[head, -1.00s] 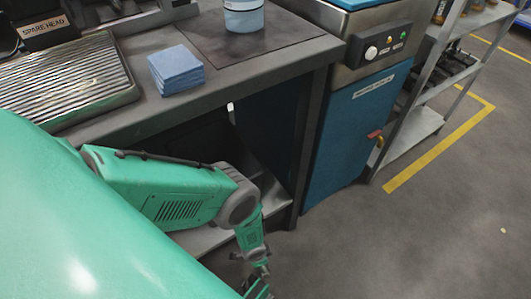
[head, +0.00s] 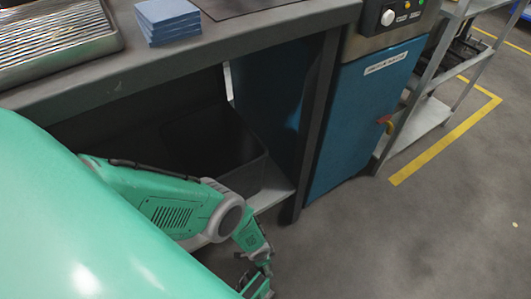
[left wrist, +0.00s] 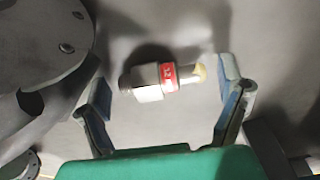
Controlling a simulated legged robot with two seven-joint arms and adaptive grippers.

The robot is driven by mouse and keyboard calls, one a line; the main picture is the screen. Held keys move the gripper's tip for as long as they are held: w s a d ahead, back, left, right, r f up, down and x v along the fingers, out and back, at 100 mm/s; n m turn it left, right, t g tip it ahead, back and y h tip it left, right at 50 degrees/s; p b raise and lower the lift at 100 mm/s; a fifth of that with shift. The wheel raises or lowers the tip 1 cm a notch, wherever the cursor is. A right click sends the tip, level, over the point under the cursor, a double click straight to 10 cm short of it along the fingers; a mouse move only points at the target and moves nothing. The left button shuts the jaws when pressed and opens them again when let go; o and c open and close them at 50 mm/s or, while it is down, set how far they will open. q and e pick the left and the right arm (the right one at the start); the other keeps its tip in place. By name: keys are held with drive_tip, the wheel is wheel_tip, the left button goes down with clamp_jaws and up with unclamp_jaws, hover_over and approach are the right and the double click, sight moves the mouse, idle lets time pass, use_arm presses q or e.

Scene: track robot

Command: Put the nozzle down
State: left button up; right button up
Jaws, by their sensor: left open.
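The nozzle (left wrist: 160,80) shows in the left wrist view as a short grey metal piece with a red band and a yellowish tip. It lies crosswise between the two spread fingers of my left gripper (left wrist: 166,73), with a gap visible at each end. A grey surface is behind it; whether the nozzle rests on it I cannot tell. In the head view a green arm comes in from the left, and its gripper (head: 258,284) is partly cut off at the bottom edge. The nozzle cannot be made out there. My right gripper is not in view.
A grey workbench (head: 250,32) holds blue folded cloths (head: 168,20) and a ribbed metal tray (head: 50,40). A dark bin (head: 215,145) stands under it. A blue cabinet (head: 360,125) and a metal shelf rack (head: 430,118) stand right. The floor (head: 430,240) at lower right is clear.

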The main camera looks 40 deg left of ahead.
use_arm(q)
drive_tip(key=shift+d+r, duration=0.1)
drive_tip(key=c, duration=1.4)
